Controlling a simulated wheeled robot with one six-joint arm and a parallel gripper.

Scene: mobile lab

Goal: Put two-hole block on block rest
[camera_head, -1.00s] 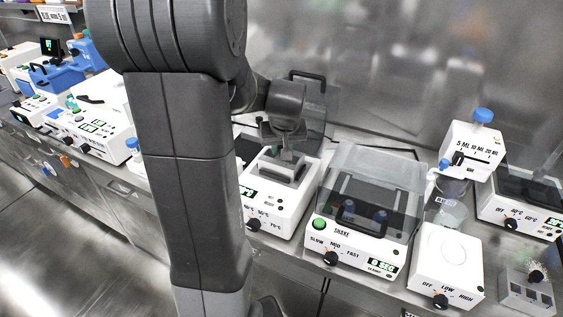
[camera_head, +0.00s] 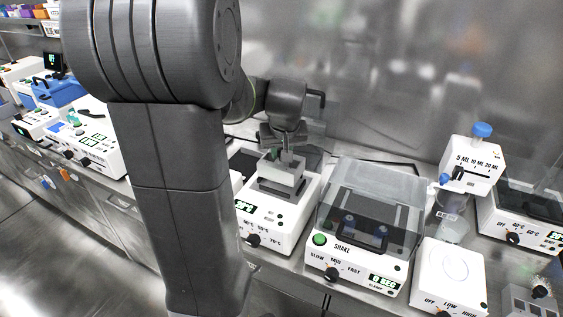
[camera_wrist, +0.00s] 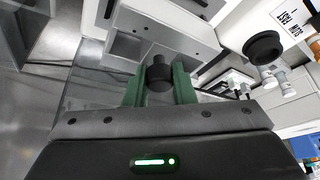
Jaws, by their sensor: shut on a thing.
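My gripper (camera_head: 287,150) is shut on the black knob (camera_wrist: 159,74) of a grey block, which I take to be the two-hole block (camera_head: 282,171). In the wrist view the green fingers stand on both sides of the knob, and a light grey body (camera_wrist: 155,38) shows beyond it. In the head view the block is upright over the dark top of a white heater (camera_head: 270,222) with temperature marks. I cannot tell whether it touches that top. I cannot make out the block rest for certain.
A white shaker (camera_head: 345,262) with a clear lid stands just right of the heater. A bottle-topped dispenser (camera_head: 471,166) and a white knobbed device (camera_head: 449,278) are farther right. A steel wall is close behind. My arm hides part of the bench at left.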

